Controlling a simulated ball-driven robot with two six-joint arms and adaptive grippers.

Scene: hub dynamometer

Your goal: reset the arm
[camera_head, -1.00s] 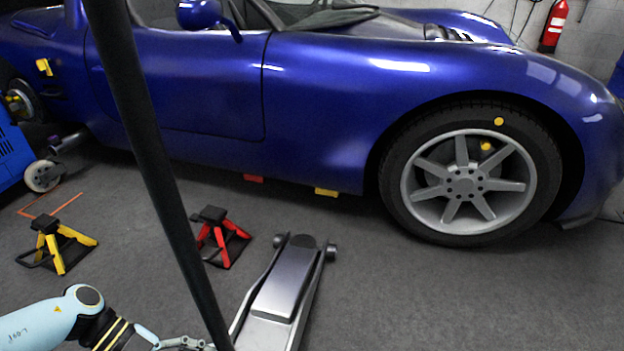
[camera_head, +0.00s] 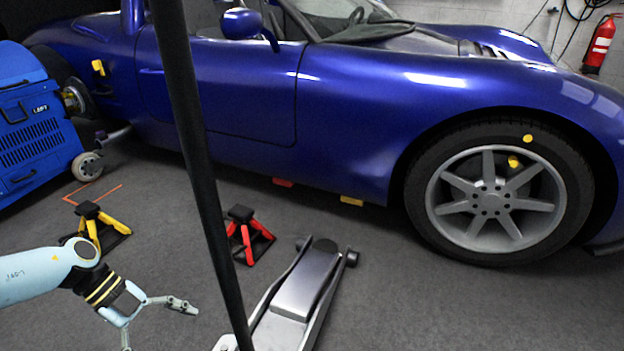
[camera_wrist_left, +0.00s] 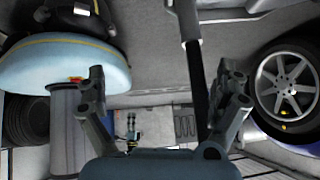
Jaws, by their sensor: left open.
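My left arm comes in at the lower left of the head view, pale blue with a dark, yellow-striped wrist. Its left gripper (camera_head: 156,326) is open and empty, its fingers spread above the floor, left of the floor jack (camera_head: 298,290) and of a long black pole (camera_head: 197,140). In the left wrist view the two fingers (camera_wrist_left: 160,78) stand wide apart. A dark pole (camera_wrist_left: 196,75) shows between them there, and I cannot tell its distance. My right gripper is out of view.
A blue car (camera_head: 340,110) fills the back, with its front wheel (camera_head: 490,195) at right. A yellow stand (camera_head: 95,225) and a red stand (camera_head: 245,235) are on the floor. A blue cabinet (camera_head: 35,130) is at far left. The floor at lower right is clear.

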